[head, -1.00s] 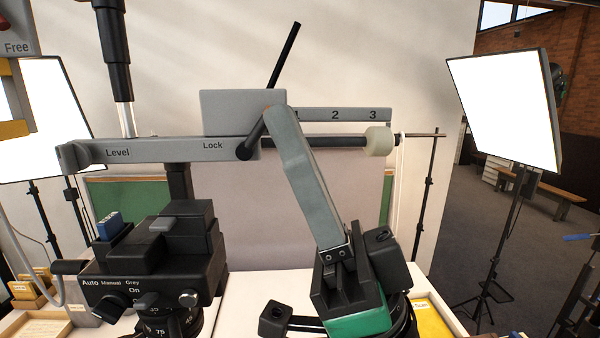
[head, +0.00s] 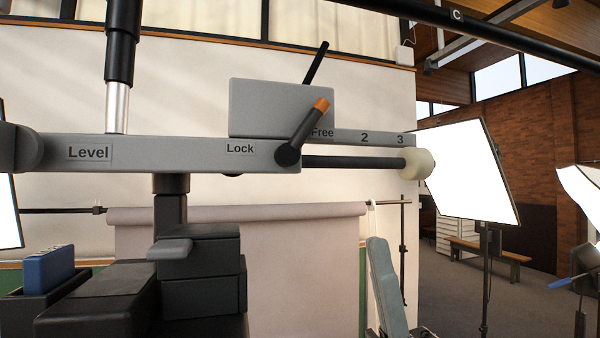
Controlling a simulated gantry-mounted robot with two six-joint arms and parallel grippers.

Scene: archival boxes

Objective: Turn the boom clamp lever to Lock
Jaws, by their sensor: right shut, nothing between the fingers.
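The boom clamp lever (head: 304,132) is a short black bar with an orange tip, pivoting at the right end of the grey boom arm (head: 185,151). My left gripper is not in view.
A grey block (head: 282,105) with a thin black rod sits behind the lever. A dark bar with a cream knob (head: 419,163) extends right. A black column (head: 122,45) rises on the left. A bright light panel (head: 462,172) stands right.

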